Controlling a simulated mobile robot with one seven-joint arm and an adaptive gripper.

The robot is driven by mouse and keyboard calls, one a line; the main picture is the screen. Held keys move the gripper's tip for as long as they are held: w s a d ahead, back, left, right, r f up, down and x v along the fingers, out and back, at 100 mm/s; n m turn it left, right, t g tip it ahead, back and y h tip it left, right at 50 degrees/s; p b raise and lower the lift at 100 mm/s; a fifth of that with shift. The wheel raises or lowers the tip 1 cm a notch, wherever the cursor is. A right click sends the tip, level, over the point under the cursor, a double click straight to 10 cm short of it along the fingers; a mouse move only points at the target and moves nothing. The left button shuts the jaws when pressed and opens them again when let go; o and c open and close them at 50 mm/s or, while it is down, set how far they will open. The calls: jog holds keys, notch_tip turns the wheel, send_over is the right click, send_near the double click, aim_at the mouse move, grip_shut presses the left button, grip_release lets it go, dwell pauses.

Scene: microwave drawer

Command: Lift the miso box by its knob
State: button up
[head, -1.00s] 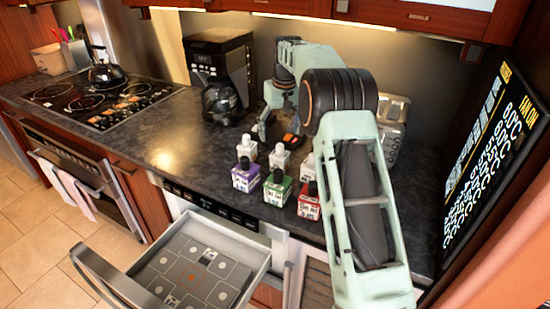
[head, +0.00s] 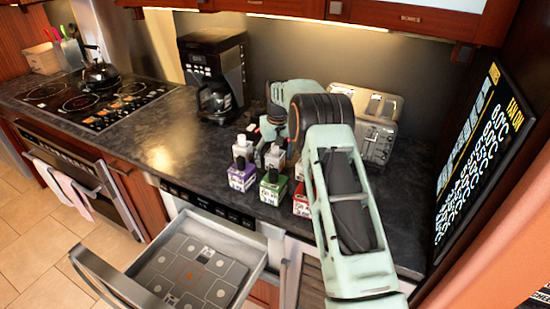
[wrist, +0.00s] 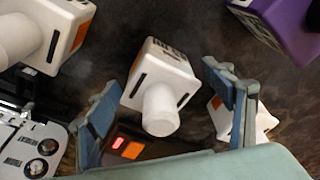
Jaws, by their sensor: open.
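In the wrist view, my gripper (wrist: 163,85) is open, with one finger on each side of a white box (wrist: 172,62) and its round white knob (wrist: 160,110). The knob sits in the gap between the fingers, and no grip on it shows. The box's print is too small to read, so I cannot tell from its label whether it is the miso box. In the head view, my gripper is down at the back row of small boxes, mostly hidden by the boxes and my arm.
Another white box (wrist: 60,40) stands left of the gripper, and one more (wrist: 240,118) is partly behind the right finger. Purple (head: 241,178) and green (head: 272,191) boxes stand in front. A toaster (head: 372,130), a coffee maker (head: 215,75) and an open drawer (head: 262,262) are nearby.

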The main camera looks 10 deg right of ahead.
jog(key=shift+c, duration=0.5)
jog(key=c, duration=1.2)
